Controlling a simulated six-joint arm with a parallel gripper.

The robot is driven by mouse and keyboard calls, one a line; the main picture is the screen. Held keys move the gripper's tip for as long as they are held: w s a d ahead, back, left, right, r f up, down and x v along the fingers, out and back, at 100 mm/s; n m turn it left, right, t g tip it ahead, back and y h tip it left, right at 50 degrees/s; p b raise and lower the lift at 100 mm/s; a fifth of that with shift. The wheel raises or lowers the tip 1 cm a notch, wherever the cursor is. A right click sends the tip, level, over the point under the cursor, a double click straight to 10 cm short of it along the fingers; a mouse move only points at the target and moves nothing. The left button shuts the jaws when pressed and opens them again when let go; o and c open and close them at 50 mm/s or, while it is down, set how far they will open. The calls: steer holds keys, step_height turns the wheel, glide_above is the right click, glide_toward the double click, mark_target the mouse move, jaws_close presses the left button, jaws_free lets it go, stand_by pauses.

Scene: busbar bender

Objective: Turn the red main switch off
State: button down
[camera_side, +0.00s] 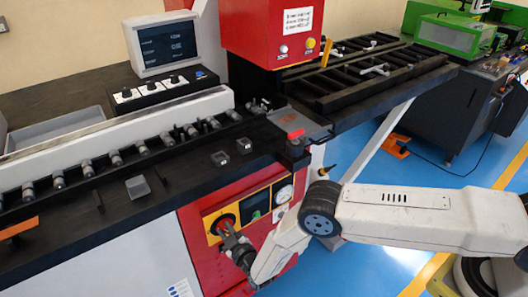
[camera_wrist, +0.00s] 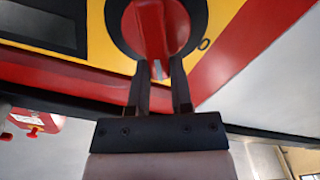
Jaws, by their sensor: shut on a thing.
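The red main switch (camera_wrist: 152,28) is a red handle on a black round base, set on a yellow plate (camera_wrist: 220,12). It fills the top middle of the wrist view. In the side view the switch (camera_side: 223,224) sits at the left of the yellow plate on the red cabinet front, partly covered by my gripper. My gripper (camera_wrist: 160,72) reaches the switch with one finger on each side of the lower end of the red handle and is shut on it. It also shows in the side view (camera_side: 228,234). The handle's white mark points toward my gripper.
A black bench edge (camera_side: 150,215) juts out above.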

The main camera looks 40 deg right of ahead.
steer(key=n, duration=0.4)
steer(key=f+n, duration=0.1)
steer(key=n, duration=0.3)
steer(key=a+f+n, duration=0.1)
steer(key=n, duration=0.3)
steer(key=shift+a+f, duration=0.1)
steer(key=shift+f, duration=0.1)
stand_by(0.3)
steer(key=c, duration=0.5)
jaws_free()
steer(key=shift+s, duration=0.2)
steer(key=shift+s, duration=3.75)
